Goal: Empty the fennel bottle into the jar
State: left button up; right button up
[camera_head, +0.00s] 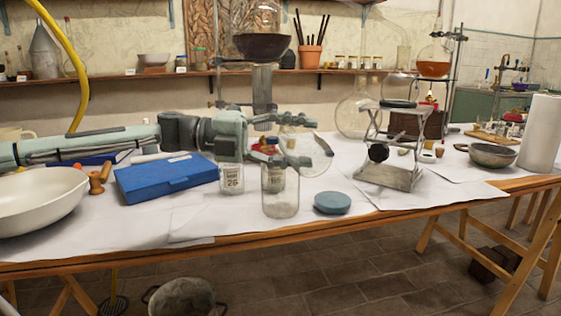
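A small clear bottle with a white label (232,179) stands on the table under my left wrist; its top is hidden and the label is too small to read for certain. An open glass jar (281,195) stands just right of it, near the front edge. Another pale label shows through the jar's glass. A flat blue-grey disc (332,203), perhaps a lid, lies right of the jar. My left gripper (318,134) reaches in from the left, above and behind the jar. Its fingers look spread, with no held thing clearly visible. My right gripper is not in view.
A blue box (165,178) and a white bowl (40,200) are at left. A metal jack stand (390,175) stands at right, with a grey bowl (492,155) and paper roll (540,135) beyond. Clear glassware stands behind. Paper right of the disc is bare.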

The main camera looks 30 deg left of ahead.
pick_arm(q)
jog(key=shift+w+a+r+n+t+h, duration=0.15)
jog(key=shift+r+n+h, duration=0.15)
jog(key=shift+r+n, duration=0.45)
jog(key=shift+s+d+r+n+t+h, duration=0.15)
jog(key=shift+r+n+h, duration=0.2)
jog(key=shift+n, duration=0.6)
dwell(2.7)
jog(key=shift+w+a+r+n, duration=0.25)
jog(key=shift+r+n, duration=0.25)
jog(key=shift+n, duration=0.3)
dwell(0.4)
jog(key=shift+a+r+n+t+h, duration=0.15)
jog(key=shift+r+n+t+h, duration=0.1)
jog(key=shift+n+t, duration=0.2)
jog(key=shift+r+n, duration=0.1)
jog(key=shift+n, duration=0.15)
jog(key=shift+w+a+r+n+t, duration=0.15)
jog(key=shift+r+n+t, duration=0.1)
jog(key=shift+n, duration=0.25)
dwell(0.4)
